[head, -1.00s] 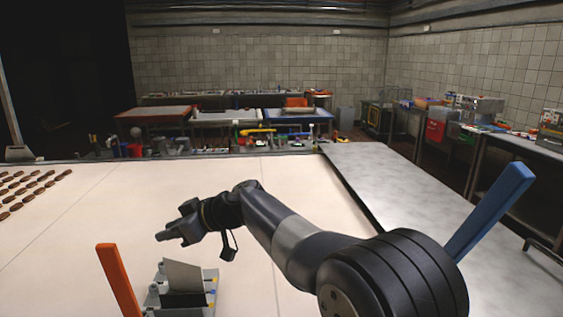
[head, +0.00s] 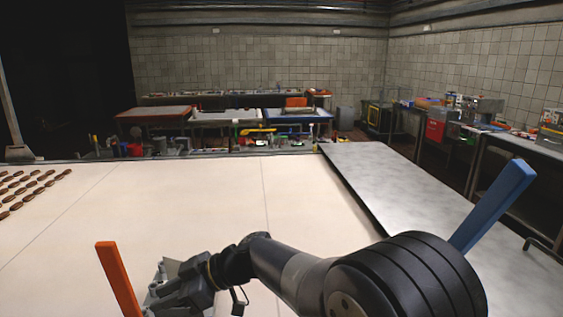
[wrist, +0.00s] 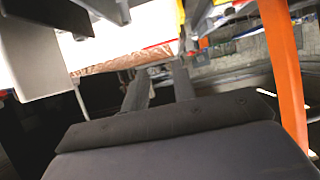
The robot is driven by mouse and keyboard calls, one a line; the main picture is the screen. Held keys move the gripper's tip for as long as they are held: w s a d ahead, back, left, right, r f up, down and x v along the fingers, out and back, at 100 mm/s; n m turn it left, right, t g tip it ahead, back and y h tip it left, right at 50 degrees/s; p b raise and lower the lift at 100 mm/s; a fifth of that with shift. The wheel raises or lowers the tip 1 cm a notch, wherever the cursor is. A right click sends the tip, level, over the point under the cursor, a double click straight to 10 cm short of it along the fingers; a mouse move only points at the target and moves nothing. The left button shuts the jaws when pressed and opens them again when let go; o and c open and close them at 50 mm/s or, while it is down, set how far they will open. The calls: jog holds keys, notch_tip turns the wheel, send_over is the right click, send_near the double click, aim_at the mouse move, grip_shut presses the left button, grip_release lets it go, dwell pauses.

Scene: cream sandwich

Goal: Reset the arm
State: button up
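My gripper (head: 152,302) is low at the front left of the pale work surface in the head view, at the end of my dark bent arm.
An orange post (head: 118,280) stands just left of my gripper and also shows at the right of the wrist view (wrist: 285,75). A blue post (head: 493,205) stands right. Brown sandwiches (head: 30,190) lie far left. The pale surface's middle (head: 190,205) is clear.

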notch_tip(320, 180, down, 6)
jog(key=shift+f+p, duration=0.15)
jog(key=shift+p, duration=0.2)
jog(key=shift+d, duration=0.1)
